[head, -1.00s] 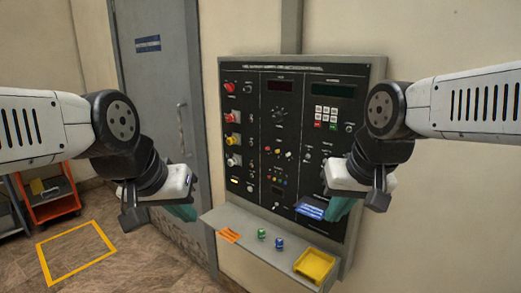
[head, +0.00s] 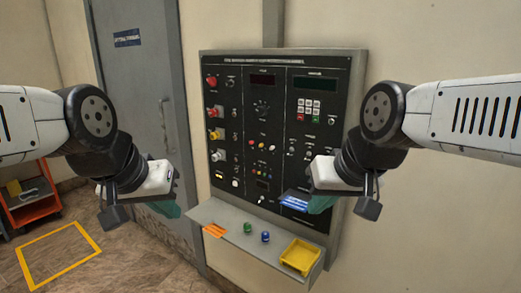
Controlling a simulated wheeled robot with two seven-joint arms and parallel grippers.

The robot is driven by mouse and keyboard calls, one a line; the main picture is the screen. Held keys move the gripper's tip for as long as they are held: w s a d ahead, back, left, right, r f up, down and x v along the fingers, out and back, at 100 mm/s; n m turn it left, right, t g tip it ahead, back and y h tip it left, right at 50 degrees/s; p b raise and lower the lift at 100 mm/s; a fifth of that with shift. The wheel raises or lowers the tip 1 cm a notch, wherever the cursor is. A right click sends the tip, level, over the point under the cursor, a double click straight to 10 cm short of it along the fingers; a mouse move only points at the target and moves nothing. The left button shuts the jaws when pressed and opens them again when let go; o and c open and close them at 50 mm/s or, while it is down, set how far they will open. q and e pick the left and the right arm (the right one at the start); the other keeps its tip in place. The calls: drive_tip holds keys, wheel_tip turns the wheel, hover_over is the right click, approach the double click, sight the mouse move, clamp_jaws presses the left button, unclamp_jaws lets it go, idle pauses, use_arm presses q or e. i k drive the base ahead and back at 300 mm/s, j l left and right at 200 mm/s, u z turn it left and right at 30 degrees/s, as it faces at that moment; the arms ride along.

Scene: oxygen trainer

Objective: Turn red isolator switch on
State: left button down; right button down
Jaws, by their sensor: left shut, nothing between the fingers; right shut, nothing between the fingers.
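A black control panel (head: 275,72) in a grey frame is mounted on the wall ahead. Its left column holds a red knob (head: 211,82) at the top and a red rotary switch (head: 215,112) on a pale base below it. The labels are too small to read, so I cannot tell the switch's setting. My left gripper (head: 166,208) is shut and empty, left of the panel and lower than both red controls. My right gripper (head: 319,204) is shut and empty, in front of the panel's lower right, hiding part of it. Neither gripper is at a red control.
Below the red switch are a yellow switch (head: 215,134) and a white switch (head: 218,156). A grey shelf (head: 225,222) juts out below, with a yellow tray (head: 299,256), a green knob (head: 248,228) and a blue knob (head: 265,237). A grey door (head: 140,80) stands left.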

sight(213, 81)
drive_tip(key=j+u, duration=0.3)
drive_tip(key=i+j+u, duration=0.15)
drive_tip(key=j+u, duration=0.15)
drive_tip(key=i+j+u, duration=0.15)
drive_tip(key=u, duration=0.2)
drive_tip(key=j, duration=0.1)
